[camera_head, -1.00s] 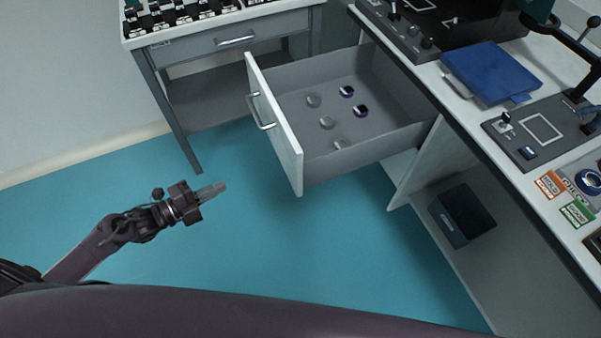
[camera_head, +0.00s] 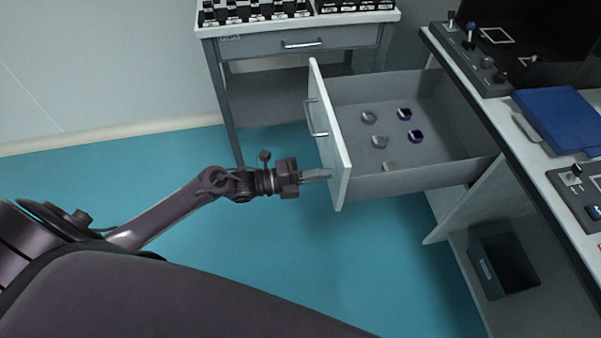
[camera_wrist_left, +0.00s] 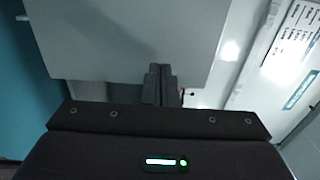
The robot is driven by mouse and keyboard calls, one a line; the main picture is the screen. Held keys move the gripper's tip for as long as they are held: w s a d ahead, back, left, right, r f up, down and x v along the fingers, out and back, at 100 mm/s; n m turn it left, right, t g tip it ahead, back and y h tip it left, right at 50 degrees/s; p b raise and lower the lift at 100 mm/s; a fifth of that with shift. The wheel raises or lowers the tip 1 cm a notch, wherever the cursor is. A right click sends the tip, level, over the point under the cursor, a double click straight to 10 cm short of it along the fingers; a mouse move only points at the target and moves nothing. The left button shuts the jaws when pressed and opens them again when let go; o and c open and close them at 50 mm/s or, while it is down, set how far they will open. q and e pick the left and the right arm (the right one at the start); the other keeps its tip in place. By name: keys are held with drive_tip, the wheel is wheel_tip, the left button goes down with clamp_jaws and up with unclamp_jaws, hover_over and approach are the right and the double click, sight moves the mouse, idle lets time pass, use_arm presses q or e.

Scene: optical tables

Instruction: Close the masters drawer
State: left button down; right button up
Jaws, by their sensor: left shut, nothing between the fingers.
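The open drawer (camera_head: 362,180) sticks out to the left from under the right-hand table, with its white front (camera_head: 328,140) and bar handle (camera_head: 314,118) facing left. Inside lie several small round pieces, some grey and some dark with purple edges. My left gripper (camera_head: 327,174) is shut and empty, its fingertips at the lower part of the drawer front, touching or very near it. In the left wrist view the shut fingers (camera_wrist_left: 160,84) point at a grey panel (camera_wrist_left: 130,40), likely the drawer front. My right gripper is not in view.
A side table with its own closed drawer (camera_head: 300,43) stands at the back left, with several dark items on top. A dark bin (camera_head: 503,265) sits on the shelf below. The floor is clear.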

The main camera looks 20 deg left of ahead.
use_arm(q)
drive_tip(key=shift+w+d, duration=0.4)
drive_tip(key=shift+d, duration=0.15)
